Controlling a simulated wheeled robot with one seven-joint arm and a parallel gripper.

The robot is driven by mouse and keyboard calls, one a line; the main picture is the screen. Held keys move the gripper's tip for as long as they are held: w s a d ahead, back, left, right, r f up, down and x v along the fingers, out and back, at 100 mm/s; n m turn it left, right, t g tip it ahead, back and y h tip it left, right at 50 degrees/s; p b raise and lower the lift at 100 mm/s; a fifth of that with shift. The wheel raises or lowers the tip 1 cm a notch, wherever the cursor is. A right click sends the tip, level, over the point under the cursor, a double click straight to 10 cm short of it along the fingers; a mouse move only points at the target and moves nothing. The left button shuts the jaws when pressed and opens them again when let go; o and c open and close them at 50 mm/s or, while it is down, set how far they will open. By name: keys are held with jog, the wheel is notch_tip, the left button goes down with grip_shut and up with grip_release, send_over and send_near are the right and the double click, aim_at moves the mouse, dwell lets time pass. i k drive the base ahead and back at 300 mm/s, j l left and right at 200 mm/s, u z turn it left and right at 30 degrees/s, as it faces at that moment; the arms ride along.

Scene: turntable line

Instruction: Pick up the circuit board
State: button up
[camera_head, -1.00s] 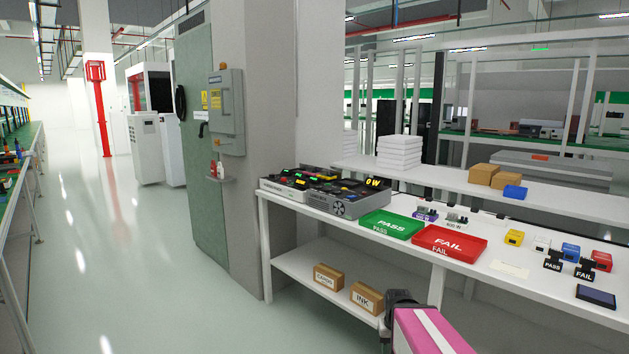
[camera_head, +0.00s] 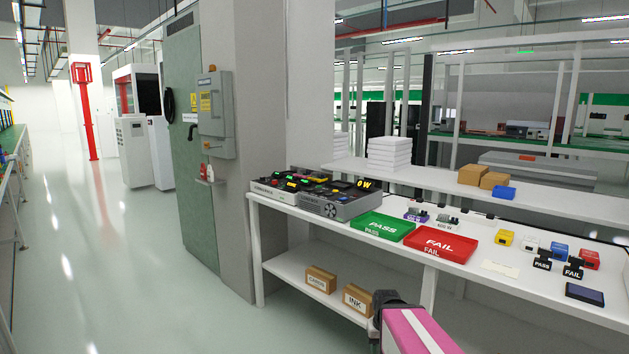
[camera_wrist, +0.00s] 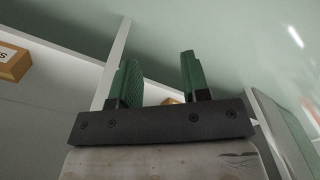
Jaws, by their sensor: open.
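Two small boards with upright parts stand at the back of the white table (camera_head: 480,262), behind the trays: a purple one (camera_head: 416,217) and a grey one (camera_head: 446,223). They are too small to tell which is the circuit board, or if either is. My gripper (camera_wrist: 160,78) is open and empty in the wrist view, its two green fingers apart. It is away from the boards, near a white frame and the floor. The head view shows my pink arm at the bottom, in front of the table, but not the fingers clearly.
A green PASS tray (camera_head: 382,227) and a red FAIL tray (camera_head: 441,243) lie on the table. A grey machine (camera_head: 340,207) stands at its left end. Small coloured blocks, stamps and a dark blue pad (camera_head: 585,294) lie at right. Boxes (camera_head: 357,298) sit on the lower shelf. Floor at left is clear.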

aim_at(316, 176)
jog(key=i+j+u, duration=0.1)
jog(key=j, duration=0.35)
jog(key=i+j+u, duration=0.1)
jog(key=i+j, duration=0.2)
jog(key=j, duration=0.15)
jog(key=i+j+u, duration=0.1)
jog(key=j, duration=0.3)
jog(key=i+j+u, duration=0.15)
jog(key=i+j, duration=0.2)
